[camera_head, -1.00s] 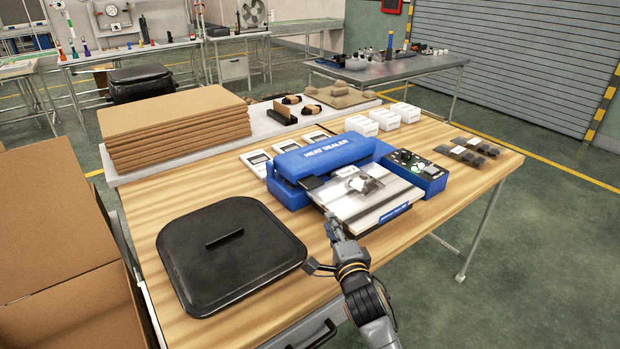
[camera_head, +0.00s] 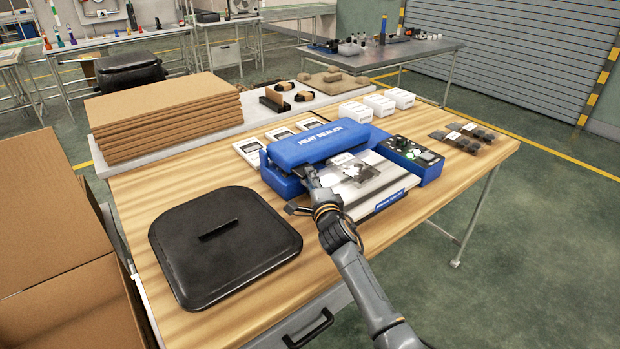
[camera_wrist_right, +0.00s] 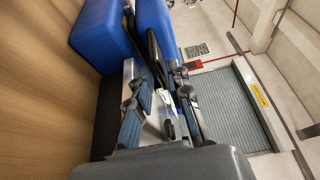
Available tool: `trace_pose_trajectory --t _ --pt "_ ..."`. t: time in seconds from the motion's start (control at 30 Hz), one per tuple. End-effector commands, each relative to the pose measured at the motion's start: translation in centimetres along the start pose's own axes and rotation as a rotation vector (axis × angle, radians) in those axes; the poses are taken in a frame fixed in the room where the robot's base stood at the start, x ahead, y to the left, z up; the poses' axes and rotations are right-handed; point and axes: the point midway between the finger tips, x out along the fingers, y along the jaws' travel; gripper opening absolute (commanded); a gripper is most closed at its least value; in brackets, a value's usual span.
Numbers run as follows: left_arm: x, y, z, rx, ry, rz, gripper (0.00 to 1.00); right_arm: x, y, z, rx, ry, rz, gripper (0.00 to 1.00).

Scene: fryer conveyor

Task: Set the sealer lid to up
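The blue heat sealer has a long lid (camera_head: 320,141) lettered HEAT SEALER, lying roughly level over its blue base, with a dark gap between them at the near left end. My right gripper (camera_head: 308,181) is at the lid's front edge, beside the sealer's metal tray (camera_head: 378,186). In the right wrist view the gripper's (camera_wrist_right: 163,104) fingers are apart, with blue sealer parts (camera_wrist_right: 104,36) and a dark bar (camera_wrist_right: 156,52) just beyond them. I cannot tell whether they touch the bar. A clear pouch (camera_head: 357,171) lies on the tray. My left gripper is out of view.
A black lid-like cover (camera_head: 225,245) lies on the wooden table left of my right arm. A control box (camera_head: 412,158) stands right of the sealer. White boxes (camera_head: 378,104) and small packs (camera_head: 462,137) lie behind and right. Stacked cardboard (camera_head: 165,118) is at the back left.

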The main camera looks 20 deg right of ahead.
Motion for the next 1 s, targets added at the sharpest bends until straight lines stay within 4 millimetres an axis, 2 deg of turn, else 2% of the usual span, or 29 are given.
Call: trace_pose_trajectory --t 0.17,0.47,0.57,0.6,1.0 --pt "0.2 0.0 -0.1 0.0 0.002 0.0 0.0 1.1 0.1 0.0 0.001 0.0 0.001 0.19" --pt "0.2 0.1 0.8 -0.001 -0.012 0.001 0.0 1.3 0.0 0.0 0.0 0.0 0.0 0.19" --pt "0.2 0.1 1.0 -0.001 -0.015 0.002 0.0 1.3 0.0 0.0 0.0 0.0 0.0 0.03" --pt "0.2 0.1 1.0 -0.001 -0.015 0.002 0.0 1.3 0.0 0.0 0.0 0.0 0.001 0.0" --pt "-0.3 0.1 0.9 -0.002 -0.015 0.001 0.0 1.2 -0.3 0.0 -0.002 0.0 0.007 0.0"
